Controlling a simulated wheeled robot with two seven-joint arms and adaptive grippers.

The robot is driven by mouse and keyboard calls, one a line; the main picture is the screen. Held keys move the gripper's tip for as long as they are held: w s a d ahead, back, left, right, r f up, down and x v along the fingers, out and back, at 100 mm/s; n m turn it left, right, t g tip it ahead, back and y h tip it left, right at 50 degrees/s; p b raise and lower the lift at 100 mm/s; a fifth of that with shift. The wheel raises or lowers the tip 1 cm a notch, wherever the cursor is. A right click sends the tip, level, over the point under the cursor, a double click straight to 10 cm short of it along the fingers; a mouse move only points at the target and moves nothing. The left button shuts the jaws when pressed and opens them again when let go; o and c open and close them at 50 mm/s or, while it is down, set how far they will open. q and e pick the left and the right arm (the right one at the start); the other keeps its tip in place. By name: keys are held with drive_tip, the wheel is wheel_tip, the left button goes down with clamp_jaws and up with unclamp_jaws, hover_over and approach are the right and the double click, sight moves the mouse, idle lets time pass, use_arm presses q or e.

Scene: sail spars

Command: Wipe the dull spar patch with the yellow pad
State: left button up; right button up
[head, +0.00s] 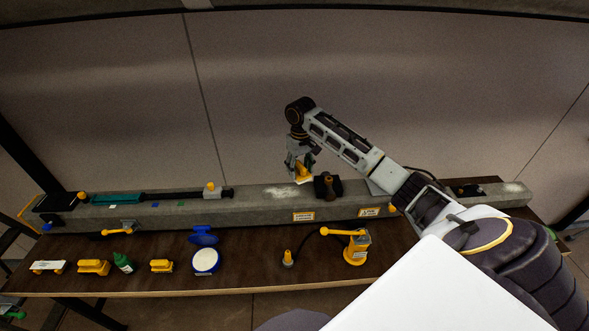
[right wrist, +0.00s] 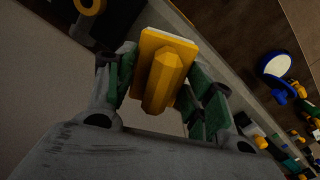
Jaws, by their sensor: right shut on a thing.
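My right gripper (head: 300,168) is shut on the yellow pad (head: 304,173), which hangs just above the long grey spar (head: 240,208). In the right wrist view the yellow pad (right wrist: 165,75) sits between the green-lined fingers, with its ridged grip toward the camera and a pale edge at its far side. A whitish dull patch (head: 284,192) lies on the spar top just below and left of the pad. I cannot tell whether the pad touches the spar. Another pale patch (head: 508,188) shows at the spar's right end. My left gripper is not in view.
A dark clamp (head: 327,187) stands on the spar right beside the dull patch. Yellow blocks (head: 93,267), a green bottle (head: 123,261), an open blue tin (head: 206,261) and a yellow tool (head: 355,247) stand on the brown bench in front. A wall is behind.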

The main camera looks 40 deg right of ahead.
drive_tip(key=shift+s+a+n, duration=0.15)
drive_tip(key=shift+n, duration=0.95)
drive_tip(key=shift+f, duration=0.1)
